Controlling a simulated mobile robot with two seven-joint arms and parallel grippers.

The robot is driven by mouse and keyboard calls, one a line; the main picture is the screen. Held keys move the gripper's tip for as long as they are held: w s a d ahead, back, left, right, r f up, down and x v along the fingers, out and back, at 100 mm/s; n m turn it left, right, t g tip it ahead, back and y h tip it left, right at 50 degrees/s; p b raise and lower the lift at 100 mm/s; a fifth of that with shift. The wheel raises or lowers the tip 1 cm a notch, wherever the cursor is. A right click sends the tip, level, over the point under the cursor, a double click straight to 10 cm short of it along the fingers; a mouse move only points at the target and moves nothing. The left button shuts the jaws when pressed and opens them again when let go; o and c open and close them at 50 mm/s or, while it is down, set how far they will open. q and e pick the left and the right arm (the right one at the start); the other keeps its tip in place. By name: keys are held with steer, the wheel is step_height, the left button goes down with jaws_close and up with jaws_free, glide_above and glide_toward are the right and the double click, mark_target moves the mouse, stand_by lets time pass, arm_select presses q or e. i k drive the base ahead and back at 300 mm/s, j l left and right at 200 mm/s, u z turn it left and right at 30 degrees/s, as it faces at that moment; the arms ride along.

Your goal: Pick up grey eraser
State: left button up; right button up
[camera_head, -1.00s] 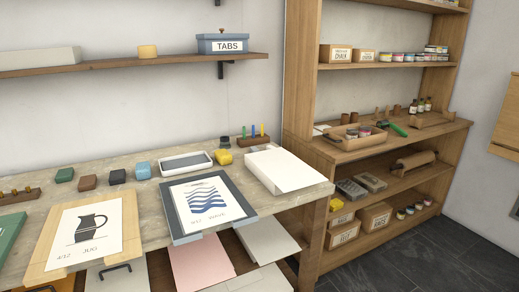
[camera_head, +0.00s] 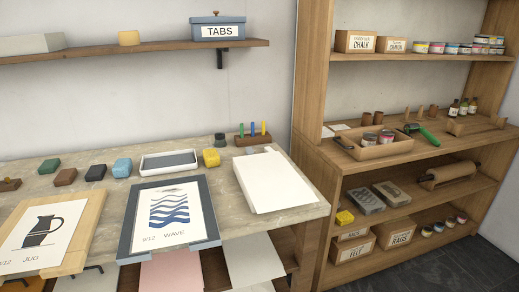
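I cannot tell for sure which thing is the grey eraser. On the stone-topped bench (camera_head: 105,205) a small dark grey-black block (camera_head: 95,172) lies in a row with a green block (camera_head: 48,165), a brown block (camera_head: 65,177) and a blue block (camera_head: 122,167). A white-rimmed tray (camera_head: 145,169) with a flat grey surface inside lies right of them. A small dark grey round thing (camera_head: 220,139) stands behind a yellow block (camera_head: 211,157). Neither of my grippers shows in the view.
A jug print (camera_head: 60,215) and a wave print (camera_head: 170,238) lie along the bench's front. A white paper stack (camera_head: 266,190) is at its right end. A wooden pen holder (camera_head: 253,140) stands behind. A wall shelf (camera_head: 130,51) hangs above; a wooden shelving unit (camera_head: 308,90) stands right.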

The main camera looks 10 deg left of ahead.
mark_target(249, 151)
steer(key=i+l, duration=0.2)
steer(key=l, duration=0.15)
steer(key=i+l+u, duration=0.1)
steer(key=i+l, duration=0.35)
steer(key=l, duration=0.25)
steer(key=i+l, duration=0.2)
steer(key=l, duration=0.15)
steer(key=i+l+u, duration=0.1)
steer(key=l, duration=0.25)
steer(key=i, duration=0.1)
